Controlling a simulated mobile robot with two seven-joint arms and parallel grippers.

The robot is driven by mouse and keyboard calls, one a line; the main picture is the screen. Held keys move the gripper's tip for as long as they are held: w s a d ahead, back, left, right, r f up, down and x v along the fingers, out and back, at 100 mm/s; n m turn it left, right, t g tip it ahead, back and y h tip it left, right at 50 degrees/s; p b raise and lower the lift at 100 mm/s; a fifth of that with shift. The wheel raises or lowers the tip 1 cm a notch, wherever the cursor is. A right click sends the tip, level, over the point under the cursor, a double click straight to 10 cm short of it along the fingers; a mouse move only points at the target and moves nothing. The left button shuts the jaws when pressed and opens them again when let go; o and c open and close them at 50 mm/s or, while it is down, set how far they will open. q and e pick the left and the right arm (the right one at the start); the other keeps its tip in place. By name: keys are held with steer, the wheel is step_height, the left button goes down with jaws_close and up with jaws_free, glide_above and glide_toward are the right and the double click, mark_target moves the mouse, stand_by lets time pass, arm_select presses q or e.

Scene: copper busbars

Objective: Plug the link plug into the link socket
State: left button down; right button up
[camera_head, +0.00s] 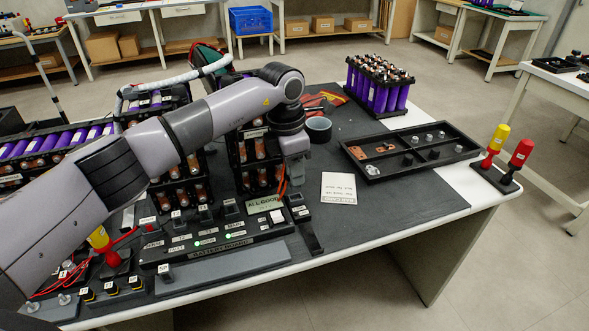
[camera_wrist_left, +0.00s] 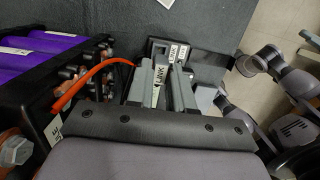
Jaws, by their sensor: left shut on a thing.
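My left gripper (camera_head: 297,172) points down near the right end of the battery board (camera_head: 222,249). It is shut on the grey link plug, whose white LINK label (camera_wrist_left: 160,78) shows between the fingers in the left wrist view. An orange cable (camera_wrist_left: 80,84) runs from the plug toward the battery module; it also shows below the gripper in the head view (camera_head: 283,187). A dark block with small white labels (camera_wrist_left: 168,50), apparently the link socket, lies just beyond the fingertips. Whether plug and socket touch cannot be told.
Battery modules (camera_head: 258,160) stand close behind and left of the gripper. A white card (camera_head: 338,188), a black parts tray (camera_head: 410,151) and a grey cup (camera_head: 318,128) lie to the right. Red and yellow screwdrivers (camera_head: 507,160) stand at the table's right edge.

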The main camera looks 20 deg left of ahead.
arm_select(q)
step_height(320, 180, down, 3)
steer(key=shift+r+b, duration=0.15)
steer(key=shift+b, duration=0.55)
steer(key=shift+r+p, duration=0.3)
steer(key=shift+f+b, duration=0.45)
steer(key=shift+f, duration=0.3)
steer(key=shift+f, duration=0.15)
steer(key=shift+f, duration=0.1)
steer(key=c, duration=0.9)
jaws_free()
steer(key=shift+r+p, duration=1.9)
steer(key=shift+r, duration=1.2)
